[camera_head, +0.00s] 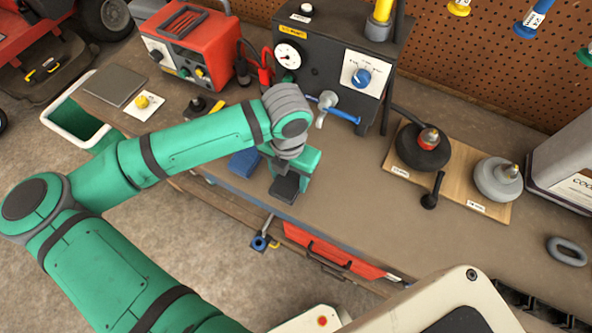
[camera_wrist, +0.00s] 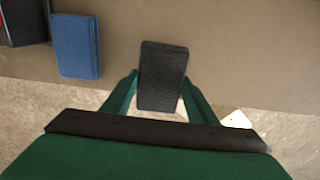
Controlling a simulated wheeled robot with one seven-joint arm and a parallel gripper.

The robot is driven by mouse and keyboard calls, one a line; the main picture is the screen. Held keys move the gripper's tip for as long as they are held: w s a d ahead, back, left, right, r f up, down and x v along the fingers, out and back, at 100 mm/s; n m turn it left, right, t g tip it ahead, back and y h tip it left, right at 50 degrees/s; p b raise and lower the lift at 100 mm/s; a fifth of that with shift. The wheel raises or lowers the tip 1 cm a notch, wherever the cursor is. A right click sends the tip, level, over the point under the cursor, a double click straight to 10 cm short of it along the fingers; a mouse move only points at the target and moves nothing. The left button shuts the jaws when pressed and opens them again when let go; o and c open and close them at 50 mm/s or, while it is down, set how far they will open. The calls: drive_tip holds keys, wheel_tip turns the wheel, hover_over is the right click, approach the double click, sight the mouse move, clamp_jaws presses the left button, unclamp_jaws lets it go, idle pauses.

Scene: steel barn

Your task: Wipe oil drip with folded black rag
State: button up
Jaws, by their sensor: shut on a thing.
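The folded black rag (camera_head: 286,187) is held by my gripper (camera_head: 290,172) near the front edge of the workbench. In the wrist view the black rag (camera_wrist: 163,76) sits between the two green fingers of my gripper (camera_wrist: 162,98), which is shut on it. In that view it overlaps the bench's front edge; I cannot tell whether it touches the top. A folded blue cloth (camera_head: 244,163) lies on the bench just left of my gripper. It also shows in the wrist view (camera_wrist: 75,46). I cannot make out an oil drip in either view.
The bench top (camera_head: 330,195) is clear right of my gripper. A black machine with a gauge (camera_head: 330,60) and a red box (camera_head: 185,50) stand behind. A wooden board (camera_head: 455,180) with two weighted pieces lies to the right. A red drawer (camera_head: 335,250) is below the front edge.

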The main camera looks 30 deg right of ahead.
drive_tip(key=shift+w+r, duration=0.1)
drive_tip(key=shift+r, duration=0.4)
drive_tip(key=shift+a+r, duration=0.15)
drive_tip(key=shift+r, duration=0.6)
drive_tip(key=shift+s+r, duration=0.2)
drive_tip(key=shift+r, duration=0.8)
drive_tip(key=shift+w, duration=0.1)
